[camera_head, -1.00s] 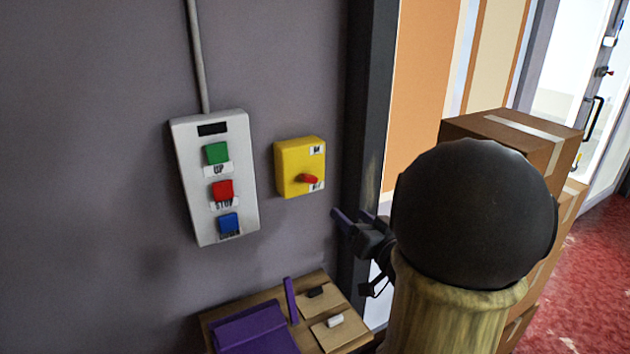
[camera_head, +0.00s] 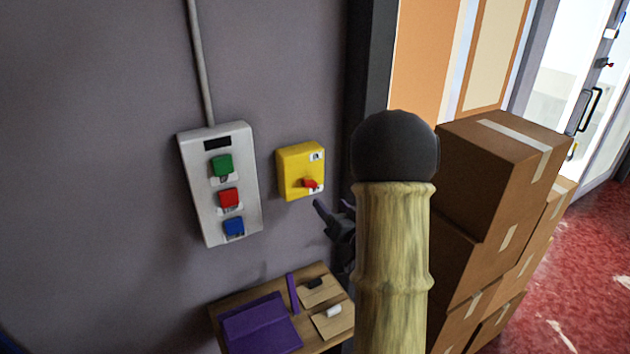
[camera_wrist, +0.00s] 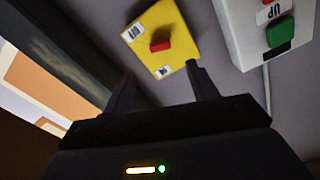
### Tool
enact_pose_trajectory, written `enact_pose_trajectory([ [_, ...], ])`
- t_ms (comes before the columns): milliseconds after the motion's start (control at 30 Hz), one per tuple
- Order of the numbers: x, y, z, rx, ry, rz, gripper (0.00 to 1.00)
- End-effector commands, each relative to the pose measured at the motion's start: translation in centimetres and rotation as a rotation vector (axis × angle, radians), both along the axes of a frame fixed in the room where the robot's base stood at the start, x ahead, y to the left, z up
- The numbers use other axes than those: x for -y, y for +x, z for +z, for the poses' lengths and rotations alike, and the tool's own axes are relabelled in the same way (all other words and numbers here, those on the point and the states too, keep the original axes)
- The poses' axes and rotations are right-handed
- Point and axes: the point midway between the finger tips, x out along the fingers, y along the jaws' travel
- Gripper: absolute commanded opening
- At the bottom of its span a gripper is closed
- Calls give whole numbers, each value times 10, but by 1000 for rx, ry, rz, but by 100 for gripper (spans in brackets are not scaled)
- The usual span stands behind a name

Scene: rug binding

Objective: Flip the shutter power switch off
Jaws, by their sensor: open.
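The shutter power switch is a yellow box (camera_head: 299,160) on the grey wall with a red lever (camera_head: 311,183) low on its front. The lever lies sideways near the lower label; the labels are too blurred to read in the head view. In the wrist view, the picture is turned over, and the yellow box (camera_wrist: 181,30) and red lever (camera_wrist: 160,45) lie just beyond my fingertips. My gripper (camera_head: 335,206) is open and empty, below and right of the box, apart from it. In the wrist view my gripper (camera_wrist: 158,78) has its two fingers spread below the lever.
A grey control panel (camera_head: 247,205) with green, red and blue buttons is left of the box. A small wooden shelf (camera_head: 248,290) with purple items is below. A dark door post (camera_head: 372,60) stands right of the switch. Stacked cardboard boxes (camera_head: 490,185) stand at right.

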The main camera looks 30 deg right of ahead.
Motion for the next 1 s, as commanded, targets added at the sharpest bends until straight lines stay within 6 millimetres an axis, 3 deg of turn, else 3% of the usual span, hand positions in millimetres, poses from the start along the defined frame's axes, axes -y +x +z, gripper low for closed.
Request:
enact_pose_trajectory([
  [300,-3,58,3,-1,0,4,58],
  [500,-3,85,2,1,0,2,58],
  [867,-4,93,0,0,1,0,58],
  [900,-4,93,0,0,1,0,56],
  [1000,-3,93,0,0,1,0,37],
])
